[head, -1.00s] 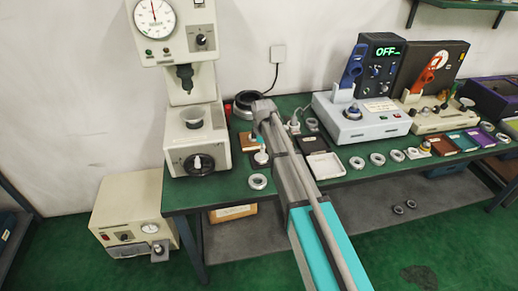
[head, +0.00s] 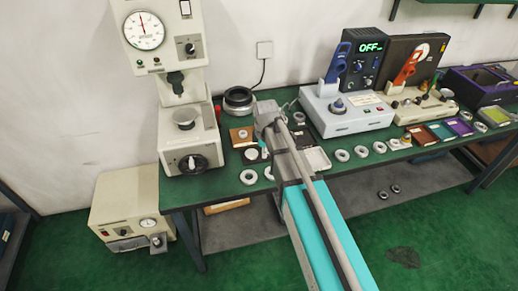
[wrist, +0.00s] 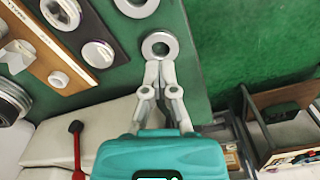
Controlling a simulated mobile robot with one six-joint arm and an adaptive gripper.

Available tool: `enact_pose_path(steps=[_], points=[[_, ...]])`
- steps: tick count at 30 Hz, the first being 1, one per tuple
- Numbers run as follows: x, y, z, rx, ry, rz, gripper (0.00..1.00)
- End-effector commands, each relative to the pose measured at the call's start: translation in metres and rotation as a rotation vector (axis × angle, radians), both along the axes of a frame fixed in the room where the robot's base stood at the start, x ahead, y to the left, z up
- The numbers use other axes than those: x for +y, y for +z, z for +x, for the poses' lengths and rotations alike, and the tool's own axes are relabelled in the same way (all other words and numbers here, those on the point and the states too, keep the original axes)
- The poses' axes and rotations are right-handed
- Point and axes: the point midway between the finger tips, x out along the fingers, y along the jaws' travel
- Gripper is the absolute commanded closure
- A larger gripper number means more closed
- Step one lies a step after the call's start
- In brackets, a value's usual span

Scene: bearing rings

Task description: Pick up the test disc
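No label shows which piece is the test disc. A pale round disc on a dark plate (head: 251,155) also shows in the wrist view (wrist: 97,53). A plain metal ring (head: 248,177) lies on the green bench near its front edge. In the wrist view, a metal ring (wrist: 146,45) lies just beyond the fingertips of my gripper (wrist: 160,66). The fingertips are close together with a narrow gap. I cannot tell whether they touch the ring. In the head view, my arm hides most of the gripper.
A wooden plate (head: 234,132) with a small part lies beside the dark plate. A press (head: 180,138) stands left, a tester (head: 350,121) right. Several rings and coloured trays (head: 425,135) line the right part of the bench. Another ring (head: 270,173) is close to my arm.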

Motion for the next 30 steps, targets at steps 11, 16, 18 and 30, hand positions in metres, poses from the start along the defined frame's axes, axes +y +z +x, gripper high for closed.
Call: enact_pose_path(steps=[11, 16, 18, 30], points=[[-0.0012, 0.0009, -0.0022, 0.000, 0.000, 0.000, 1.00], [-0.0012, 0.0009, -0.0021, 0.000, 0.000, 0.000, 1.00], [-0.0012, 0.0009, -0.0021, 0.000, 0.000, 0.000, 1.00], [-0.0012, 0.0009, -0.0022, 0.000, 0.000, 0.000, 0.30]])
